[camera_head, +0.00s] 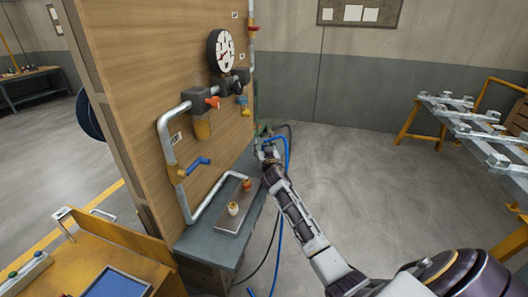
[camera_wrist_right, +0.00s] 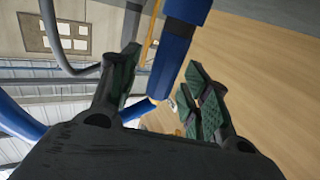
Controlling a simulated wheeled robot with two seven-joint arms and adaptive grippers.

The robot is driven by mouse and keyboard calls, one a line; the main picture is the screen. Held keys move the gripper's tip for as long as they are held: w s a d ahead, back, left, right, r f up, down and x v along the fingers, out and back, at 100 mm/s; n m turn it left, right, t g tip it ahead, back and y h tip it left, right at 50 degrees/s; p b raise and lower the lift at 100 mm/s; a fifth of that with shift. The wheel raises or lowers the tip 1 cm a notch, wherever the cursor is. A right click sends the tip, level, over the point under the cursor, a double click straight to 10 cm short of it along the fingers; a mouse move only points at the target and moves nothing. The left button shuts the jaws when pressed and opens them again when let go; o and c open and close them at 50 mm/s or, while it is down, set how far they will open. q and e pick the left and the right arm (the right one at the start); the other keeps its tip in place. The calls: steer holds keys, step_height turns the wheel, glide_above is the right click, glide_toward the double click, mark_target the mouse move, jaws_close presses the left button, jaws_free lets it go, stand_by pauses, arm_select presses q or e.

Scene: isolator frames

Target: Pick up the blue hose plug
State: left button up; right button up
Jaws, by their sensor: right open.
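My right gripper (camera_head: 268,152) is at the end of the arm by the bench's far right corner, close to the blue hose (camera_head: 287,158). In the right wrist view its fingers (camera_wrist_right: 163,74) are open. A blue cylindrical piece (camera_wrist_right: 176,45), which looks like the blue hose plug, runs down from the top edge into the space between the fingers. I cannot tell whether a finger touches it. In the head view I cannot make the plug out from the gripper and hose. My left gripper is in neither view.
A wooden panel (camera_head: 120,60) carries a gauge (camera_head: 221,51), pipes and a blue-handled valve (camera_head: 199,162). The grey bench (camera_head: 205,246) below holds a tray (camera_head: 222,220) with small fittings. Hoses hang to the floor. Open floor (camera_head: 345,165) lies right of the bench.

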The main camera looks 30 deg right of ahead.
mark_target(264, 144)
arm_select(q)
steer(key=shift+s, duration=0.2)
arm_select(e)
jaws_close()
steer(key=shift+r, duration=0.1)
steer(key=shift+r, duration=0.5)
step_height(264, 144, up, 8)
steer(key=shift+f+p, duration=0.2)
steer(key=shift+p, duration=0.45)
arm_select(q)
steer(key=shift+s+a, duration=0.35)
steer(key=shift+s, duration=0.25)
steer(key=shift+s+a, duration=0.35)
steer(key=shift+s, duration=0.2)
arm_select(e)
steer(key=shift+r, duration=0.65)
arm_select(q)
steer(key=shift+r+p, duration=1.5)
steer(key=shift+p, duration=0.1)
arm_select(e)
steer(key=shift+r, duration=1.75)
